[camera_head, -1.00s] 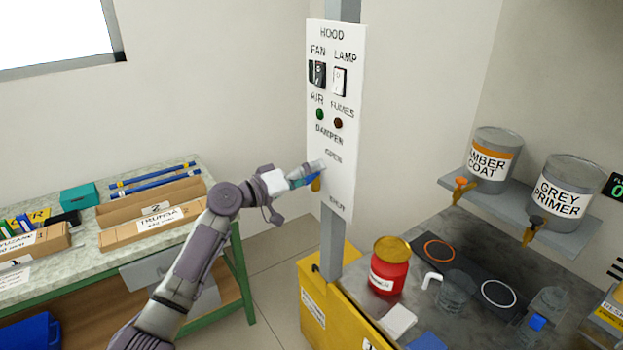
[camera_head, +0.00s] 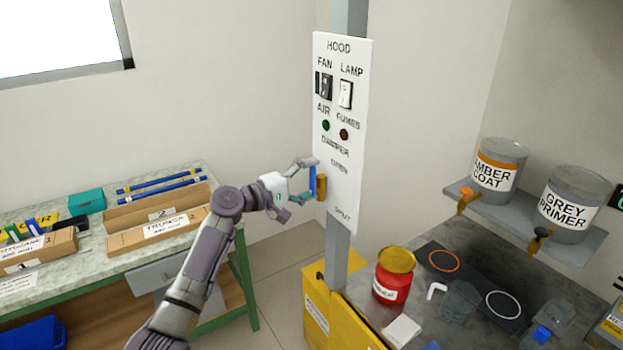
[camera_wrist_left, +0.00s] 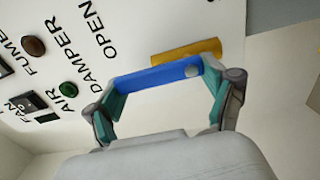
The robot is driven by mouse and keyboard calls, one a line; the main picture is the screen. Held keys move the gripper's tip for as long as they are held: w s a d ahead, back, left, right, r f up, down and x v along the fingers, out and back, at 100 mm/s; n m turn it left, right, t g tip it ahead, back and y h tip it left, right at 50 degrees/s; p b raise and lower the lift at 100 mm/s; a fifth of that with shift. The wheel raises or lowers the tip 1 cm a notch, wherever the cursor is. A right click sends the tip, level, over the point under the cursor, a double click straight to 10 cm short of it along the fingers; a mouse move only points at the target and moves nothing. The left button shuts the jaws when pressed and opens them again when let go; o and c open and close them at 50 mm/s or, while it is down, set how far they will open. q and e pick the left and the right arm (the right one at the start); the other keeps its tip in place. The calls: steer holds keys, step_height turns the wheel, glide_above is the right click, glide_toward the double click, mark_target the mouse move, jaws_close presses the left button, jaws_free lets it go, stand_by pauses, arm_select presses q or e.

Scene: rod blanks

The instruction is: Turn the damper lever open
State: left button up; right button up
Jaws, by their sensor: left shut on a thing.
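The damper lever is on the white HOOD panel (camera_head: 345,112), between the words OPEN above and SHUT below. It shows a blue grip (camera_head: 312,181) and a brass-coloured part (camera_head: 321,188) close against the panel. My left gripper (camera_head: 311,180) is shut on the blue grip. In the left wrist view its teal-padded fingers (camera_wrist_left: 160,82) sit at the two ends of the blue bar (camera_wrist_left: 158,77), with the brass part (camera_wrist_left: 187,52) just beyond it. The lever's pivot is hard to make out. My right gripper is not in view.
Above the lever are FAN and LAMP switches (camera_head: 345,94) and two round indicators. Below stand a yellow cabinet (camera_head: 318,310) and a red tin (camera_head: 391,280) on the right bench. A workbench (camera_head: 85,232) with boxes is at left. Space left of the panel is free.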

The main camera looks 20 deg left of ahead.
arm_select(q)
steer(key=shift+f, duration=0.1)
stand_by(0.4)
steer(key=o, duration=1.5)
steer(key=shift+a, duration=0.1)
steer(key=v, duration=1.2)
